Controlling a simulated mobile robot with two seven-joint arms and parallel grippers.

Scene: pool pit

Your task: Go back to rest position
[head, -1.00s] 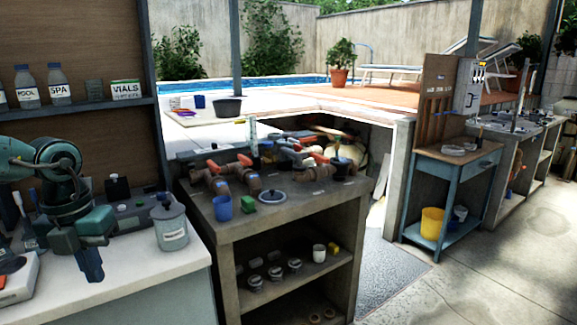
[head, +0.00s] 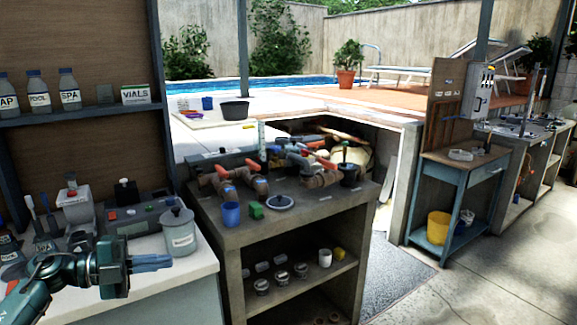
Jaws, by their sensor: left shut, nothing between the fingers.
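My left gripper (head: 152,263) is at the lower left of the head view, in front of the white counter. Its blue fingers point right and are shut with nothing between them. The fingertips are just below the grey lidded canister (head: 178,232) in the picture; I cannot tell the gap in depth. My right gripper is not in view.
The white counter (head: 190,275) carries a grey device (head: 135,217) behind my gripper. Paved floor (head: 480,285) is free at the right.

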